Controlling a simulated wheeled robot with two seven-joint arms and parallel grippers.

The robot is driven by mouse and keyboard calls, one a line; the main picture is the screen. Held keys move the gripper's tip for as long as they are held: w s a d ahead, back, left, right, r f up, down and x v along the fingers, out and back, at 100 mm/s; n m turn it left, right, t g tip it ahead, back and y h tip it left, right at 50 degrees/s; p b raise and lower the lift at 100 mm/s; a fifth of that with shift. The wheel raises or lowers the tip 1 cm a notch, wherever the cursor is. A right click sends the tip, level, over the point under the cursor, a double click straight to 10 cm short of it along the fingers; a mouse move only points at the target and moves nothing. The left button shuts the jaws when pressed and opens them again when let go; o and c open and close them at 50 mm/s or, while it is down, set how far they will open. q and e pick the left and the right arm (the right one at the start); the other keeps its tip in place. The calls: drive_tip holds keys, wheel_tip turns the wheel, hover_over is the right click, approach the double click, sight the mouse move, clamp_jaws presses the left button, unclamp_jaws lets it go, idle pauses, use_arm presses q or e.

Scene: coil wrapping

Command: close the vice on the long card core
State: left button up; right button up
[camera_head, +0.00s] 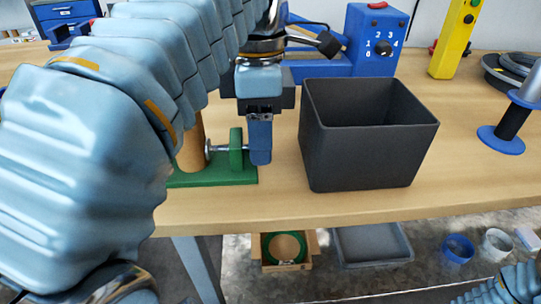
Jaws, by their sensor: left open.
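The long card core (193,152) is a brown upright cylinder, its upper part hidden behind my left arm. It stands at the green vice (222,177), whose base lies on the workbench near the front edge. A metal screw with a round pad (209,149) points at the core; the pad looks close to it, but I cannot tell whether they touch. The screw passes through an upright green block (236,150). My left gripper (260,158) points down just right of that block, at the screw's outer end. It is open; one blue finger shows and hides the screw's end.
A dark open bin (365,165) stands close to the right of my left gripper. A blue dial box (376,42) and a yellow post (455,38) stand behind. A blue-based spool stand (502,140) is at right. The bench front (380,205) is clear.

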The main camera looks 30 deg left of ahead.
use_arm(q)
drive_tip(key=shift+a, duration=0.1)
drive_tip(key=b, duration=0.1)
drive_tip(key=t+y+b, duration=0.1)
drive_tip(key=f+t+b, duration=0.1)
drive_tip(key=shift+s+d, duration=0.25)
drive_tip(key=shift+s+r+t+y+b, duration=0.1)
drive_tip(key=shift+r+t+y+b, duration=0.1)
drive_tip(key=shift+t+y+b, duration=0.25)
drive_tip(key=shift+r+t, duration=0.25)
drive_tip(key=shift+r, duration=0.05)
drive_tip(key=shift+f, duration=0.2)
drive_tip(key=b, duration=0.1)
drive_tip(key=t+y+b, duration=0.1)
drive_tip(key=b, duration=0.1)
drive_tip(key=t+b, duration=0.1)
drive_tip(key=b, duration=0.1)
drive_tip(key=shift+s+d+f+y, duration=0.2)
drive_tip(key=shift+s+f+y, duration=0.05)
drive_tip(key=shift+f+y, duration=0.15)
drive_tip(key=shift+r+t, duration=0.2)
drive_tip(key=shift+t, duration=0.3)
drive_tip(key=shift+r, duration=0.2)
